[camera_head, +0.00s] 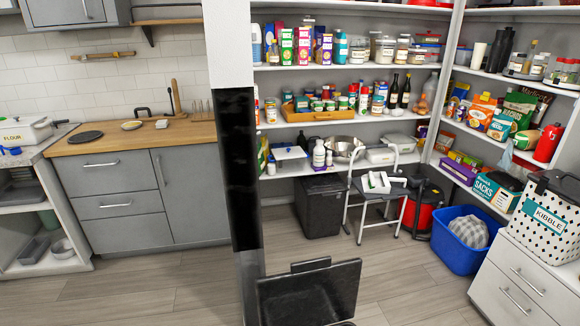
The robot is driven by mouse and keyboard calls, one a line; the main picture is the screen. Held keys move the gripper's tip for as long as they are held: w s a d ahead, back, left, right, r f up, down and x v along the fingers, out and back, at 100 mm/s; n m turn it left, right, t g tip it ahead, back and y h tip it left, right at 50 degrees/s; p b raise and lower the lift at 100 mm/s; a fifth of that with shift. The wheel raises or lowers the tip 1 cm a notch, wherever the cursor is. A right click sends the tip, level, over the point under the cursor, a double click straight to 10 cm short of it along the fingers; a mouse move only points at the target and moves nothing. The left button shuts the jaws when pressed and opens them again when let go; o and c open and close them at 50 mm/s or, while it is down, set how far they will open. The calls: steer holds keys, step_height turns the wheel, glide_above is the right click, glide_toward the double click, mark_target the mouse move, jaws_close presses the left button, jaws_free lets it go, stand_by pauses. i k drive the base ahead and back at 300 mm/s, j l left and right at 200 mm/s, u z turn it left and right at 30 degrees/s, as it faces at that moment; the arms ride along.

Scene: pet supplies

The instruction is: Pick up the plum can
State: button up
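I cannot pick out a plum can for certain in the head view. Several small cans and jars (330,101) with colored lids and labels stand in and around a shallow wooden tray (318,116) on the middle pantry shelf. They are too small to tell which, if any, is plum. My gripper is not in view, so its opening and its place relative to the cans do not show.
A folding step stool (371,201), dark bin (318,206) and red container (412,218) stand before the shelves. A blue tub (455,257) and polka-dot kibble bin (551,214) are at right. Grey cabinets (110,202) stand at left.

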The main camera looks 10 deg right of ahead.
mark_target(271, 117)
steer(key=i+l, duration=0.6)
steer(key=l, duration=0.2)
steer(key=i+l, duration=0.65)
steer(key=l, duration=0.15)
steer(key=i+l, duration=0.6)
steer(key=l, duration=0.2)
